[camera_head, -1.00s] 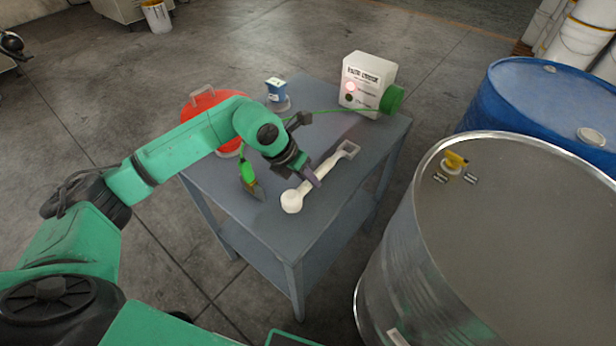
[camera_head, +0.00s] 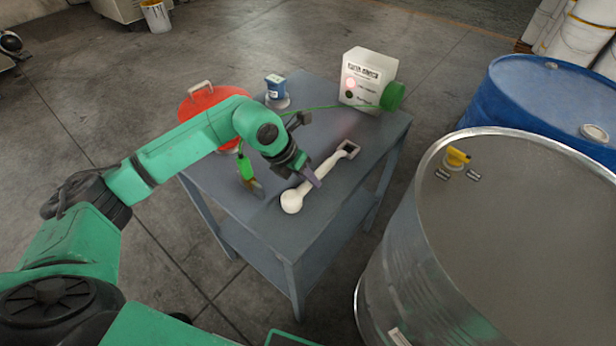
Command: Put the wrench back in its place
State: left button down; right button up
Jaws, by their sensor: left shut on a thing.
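The wrench (camera_head: 326,166) is a pale bar with a rounded end at the front left and a dark square end at the back right. It lies along the grey table (camera_head: 286,228), or just over it; I cannot tell which. My left gripper (camera_head: 308,184) is shut on the wrench's handle near its middle, and the fingers hide part of it. My right gripper is not in view.
A steel drum (camera_head: 520,240) and a blue drum (camera_head: 540,105) stand at right.

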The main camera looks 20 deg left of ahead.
pick_arm(q)
jog(key=shift+f, duration=0.15)
dwell(0.3)
jog(key=shift+r+p, duration=0.35)
jog(key=shift+r, duration=0.5)
jog(key=shift+s, duration=0.1)
jog(key=shift+f+b, duration=0.5)
jog(key=shift+b, duration=0.05)
jog(key=shift+f, duration=0.15)
jog(key=shift+f+b, duration=0.25)
jog(key=shift+b, duration=0.25)
